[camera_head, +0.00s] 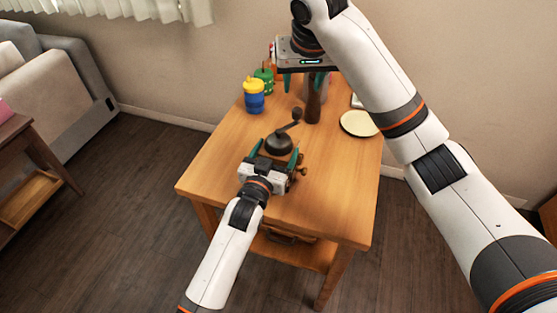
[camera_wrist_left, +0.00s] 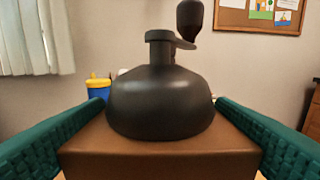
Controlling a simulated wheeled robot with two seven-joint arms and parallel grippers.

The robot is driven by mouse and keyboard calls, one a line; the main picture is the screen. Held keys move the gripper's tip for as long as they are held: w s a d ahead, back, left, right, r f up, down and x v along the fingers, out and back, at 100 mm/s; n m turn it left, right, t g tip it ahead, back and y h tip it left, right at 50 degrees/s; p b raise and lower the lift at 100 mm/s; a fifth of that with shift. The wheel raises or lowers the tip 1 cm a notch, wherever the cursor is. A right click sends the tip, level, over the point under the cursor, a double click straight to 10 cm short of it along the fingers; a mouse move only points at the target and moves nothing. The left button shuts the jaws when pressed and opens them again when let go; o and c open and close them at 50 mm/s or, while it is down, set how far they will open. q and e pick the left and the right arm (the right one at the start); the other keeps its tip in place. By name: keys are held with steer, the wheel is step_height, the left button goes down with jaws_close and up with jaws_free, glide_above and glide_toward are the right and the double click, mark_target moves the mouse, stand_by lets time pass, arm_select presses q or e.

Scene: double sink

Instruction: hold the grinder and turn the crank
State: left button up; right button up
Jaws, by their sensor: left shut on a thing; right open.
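The grinder (camera_head: 279,145) stands upright on the wooden table, with a dark domed top and a crank (camera_head: 289,127) ending in a dark knob (camera_head: 297,114). In the left wrist view the dome (camera_wrist_left: 160,102) sits on a brown box body (camera_wrist_left: 160,150), and the crank knob (camera_wrist_left: 190,18) rises at upper right. My left gripper (camera_head: 275,157) is shut on the grinder's body, a green finger on each side. My right gripper (camera_head: 303,82) is open at the table's far end, pointing down, behind and above the grinder and apart from the crank.
A blue and yellow cup (camera_head: 254,98) and a green container (camera_head: 264,78) stand at the back left of the table. A brown bottle-like item (camera_head: 313,106) stands below my right gripper. A pale plate (camera_head: 359,124) lies at the right. The table's front (camera_head: 320,215) is clear.

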arm_select(q)
steer(key=o, duration=1)
steer(key=shift+o, duration=0.2)
